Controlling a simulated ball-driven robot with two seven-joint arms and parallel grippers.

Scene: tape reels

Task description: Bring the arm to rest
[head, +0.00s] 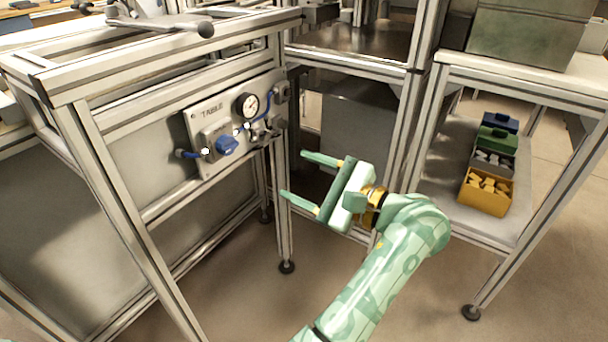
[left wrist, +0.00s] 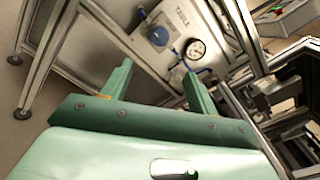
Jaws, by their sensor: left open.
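My left gripper (head: 293,175) is at the middle of the head view, on a pale green arm that rises from the bottom edge. Its two green fingers are spread apart and point left, with nothing between them. In the left wrist view the open fingers (left wrist: 157,68) point up toward a panel with a gauge. The gripper appears clear of the frames around it, though its exact distance to them is hard to tell. My right gripper is not in view.
An aluminium-framed bench stands left, with a valve panel (head: 215,138), blue knob (head: 227,145) and gauge (head: 247,106). A framed machine stands behind the gripper. At right, a rack's lower shelf (head: 445,190) holds a yellow bin (head: 484,199) and other bins. Open floor shows below.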

